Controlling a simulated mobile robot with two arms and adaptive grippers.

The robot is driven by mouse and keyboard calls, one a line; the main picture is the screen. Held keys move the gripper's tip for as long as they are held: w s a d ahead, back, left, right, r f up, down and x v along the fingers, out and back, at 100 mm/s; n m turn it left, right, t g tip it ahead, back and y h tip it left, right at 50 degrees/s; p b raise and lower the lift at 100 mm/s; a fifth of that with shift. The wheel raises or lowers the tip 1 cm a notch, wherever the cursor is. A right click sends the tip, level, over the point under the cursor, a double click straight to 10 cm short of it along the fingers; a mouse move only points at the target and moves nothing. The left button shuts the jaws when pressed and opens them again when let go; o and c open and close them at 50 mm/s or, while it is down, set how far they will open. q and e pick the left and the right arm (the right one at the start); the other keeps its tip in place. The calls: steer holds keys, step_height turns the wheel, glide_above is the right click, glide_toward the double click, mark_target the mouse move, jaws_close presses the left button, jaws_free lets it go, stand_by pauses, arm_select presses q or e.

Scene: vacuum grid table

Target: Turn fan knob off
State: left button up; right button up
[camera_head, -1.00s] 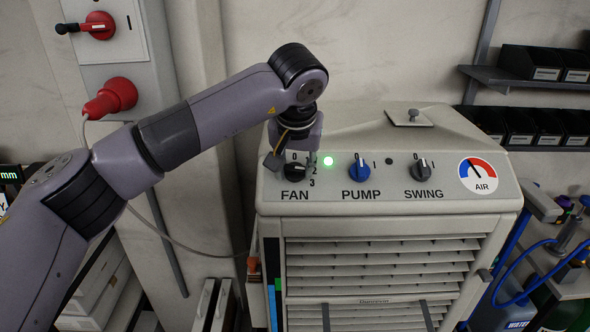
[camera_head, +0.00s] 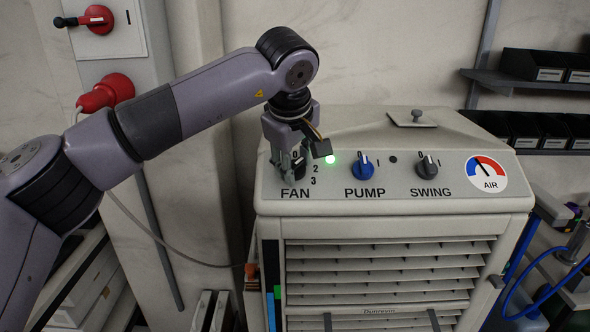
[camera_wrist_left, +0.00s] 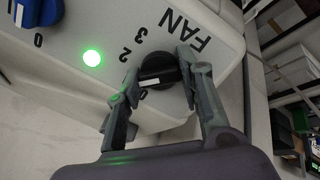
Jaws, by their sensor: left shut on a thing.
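The black fan knob (camera_head: 299,168) sits above the FAN label at the left of the cooler's sloped panel. My left gripper (camera_head: 291,176) reaches down onto it from above and is shut on it. In the left wrist view, the fingers of my left gripper (camera_wrist_left: 160,74) hold the fan knob (camera_wrist_left: 159,66) from both sides. A white mark on the knob lies on the side of the partly hidden 0; its exact setting is hard to tell. The numbers 2 and 3 show beside it. A green light (camera_head: 330,159) is lit to its right. My right gripper is not in view.
The blue pump knob (camera_head: 363,170) and the dark swing knob (camera_head: 428,168) are farther right on the panel, with an air gauge (camera_head: 487,174) at its end. A red plug (camera_head: 106,94) and red switch (camera_head: 97,20) are on the wall box at left.

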arm_select(q)
steer(key=n+b, duration=0.3)
steer(key=n, duration=0.2)
steer(key=shift+f+n, duration=0.1)
steer(key=shift+n, duration=0.2)
steer(key=shift+n+t+b, duration=0.3)
steer(key=shift+n+b, duration=0.45)
steer(key=shift+n, duration=0.85)
steer(key=o, duration=1.2)
steer(key=shift+c, duration=0.2)
steer(key=shift+s, duration=0.1)
steer(key=v, duration=1.2)
steer(key=shift+a, duration=0.15)
